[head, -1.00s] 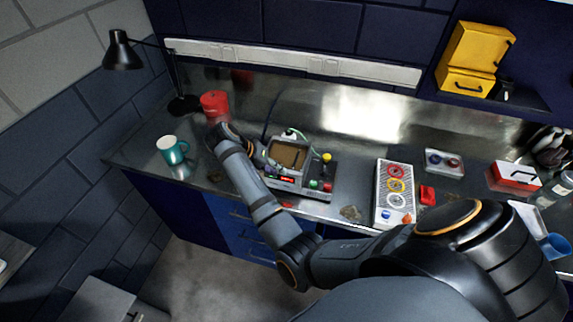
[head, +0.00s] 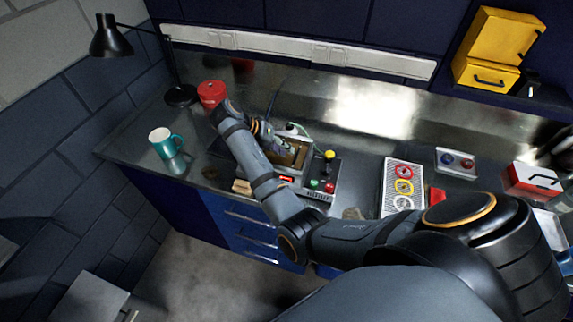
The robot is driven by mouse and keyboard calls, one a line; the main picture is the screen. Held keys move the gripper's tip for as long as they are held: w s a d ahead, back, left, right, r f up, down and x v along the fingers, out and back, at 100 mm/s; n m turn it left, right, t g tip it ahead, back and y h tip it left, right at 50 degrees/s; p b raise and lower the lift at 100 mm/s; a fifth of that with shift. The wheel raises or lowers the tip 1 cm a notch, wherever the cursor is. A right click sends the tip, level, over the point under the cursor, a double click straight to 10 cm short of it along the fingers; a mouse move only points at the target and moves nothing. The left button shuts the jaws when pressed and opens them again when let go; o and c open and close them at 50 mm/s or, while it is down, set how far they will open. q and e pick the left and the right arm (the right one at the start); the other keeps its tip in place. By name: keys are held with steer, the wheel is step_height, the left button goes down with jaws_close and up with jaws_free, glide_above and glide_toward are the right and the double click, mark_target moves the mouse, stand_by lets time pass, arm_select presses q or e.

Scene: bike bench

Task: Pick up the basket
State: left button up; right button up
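A grey bench machine (head: 318,196) with buttons and a small red display stands mid-bench. Its open top has a brownish inside (head: 297,152); I cannot clearly make out a separate basket there, as my gripper and wrist cover part of it. My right arm reaches in from the lower right, and my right gripper (head: 277,146) is over the left part of the machine's opening. The fingers are small and dark here, so I cannot tell if they are open or shut, or whether they touch anything. My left gripper is not in view.
A red canister (head: 211,93) stands just behind my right wrist. A teal mug (head: 165,143) and black lamp (head: 110,40) are at the left.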

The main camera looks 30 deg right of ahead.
mark_target(296, 156)
steer(key=p+x, duration=0.3)
steer(key=x, duration=0.1)
steer(key=shift+s+d+r, duration=0.1)
steer(key=shift+s+d, duration=0.05)
steer(key=shift+s, duration=0.1)
steer(key=shift+d+f, duration=0.15)
steer(key=shift+f, duration=0.1)
steer(key=shift+w+d+f, duration=0.1)
steer(key=shift+f, duration=0.05)
jaws_close()
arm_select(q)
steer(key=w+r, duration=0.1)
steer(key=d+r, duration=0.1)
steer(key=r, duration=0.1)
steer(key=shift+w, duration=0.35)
